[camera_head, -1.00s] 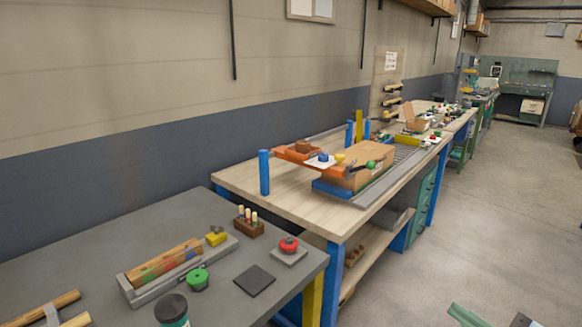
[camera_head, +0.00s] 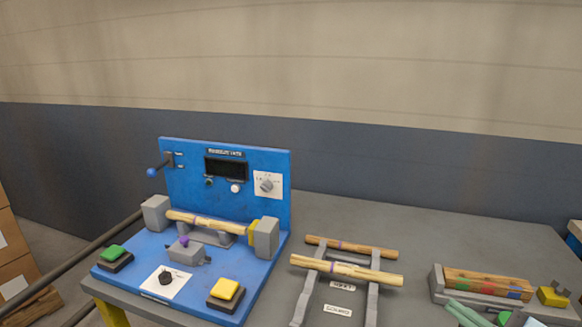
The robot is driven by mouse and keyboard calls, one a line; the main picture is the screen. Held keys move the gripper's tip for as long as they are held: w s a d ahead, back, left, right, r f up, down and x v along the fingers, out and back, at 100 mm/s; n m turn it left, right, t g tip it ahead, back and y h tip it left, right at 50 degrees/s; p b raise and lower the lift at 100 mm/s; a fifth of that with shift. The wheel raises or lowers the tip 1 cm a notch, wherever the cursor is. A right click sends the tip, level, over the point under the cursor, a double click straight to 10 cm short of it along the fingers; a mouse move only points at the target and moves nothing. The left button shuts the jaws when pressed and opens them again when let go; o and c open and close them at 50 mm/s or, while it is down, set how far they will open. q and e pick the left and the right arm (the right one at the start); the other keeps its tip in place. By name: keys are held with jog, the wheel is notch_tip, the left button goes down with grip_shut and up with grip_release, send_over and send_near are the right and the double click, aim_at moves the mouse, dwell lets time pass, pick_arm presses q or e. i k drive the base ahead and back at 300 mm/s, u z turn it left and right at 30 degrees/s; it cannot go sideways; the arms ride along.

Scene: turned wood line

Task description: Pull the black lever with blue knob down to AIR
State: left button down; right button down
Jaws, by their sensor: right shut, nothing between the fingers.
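The blue knob (camera_head: 152,172) sits at the end of a short black lever (camera_head: 162,166) at the upper left edge of the upright blue panel (camera_head: 225,150). The lever sticks out to the left of the panel. Small dark labels (camera_head: 180,160) stand beside its mount, too small to read, so I cannot tell which marks AIR. My left gripper is not in view.
The blue base carries a wooden bar (camera_head: 205,221) between grey blocks, a green button (camera_head: 113,252) and a yellow button (camera_head: 227,289). A rack with wooden rods (camera_head: 347,270) and a tray of wood (camera_head: 487,284) are to the right. Cardboard boxes (camera_head: 12,262) stand at the left.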

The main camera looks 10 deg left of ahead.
aim_at(152, 173)
jog(key=u, duration=1.35)
jog(key=i, duration=1.65)
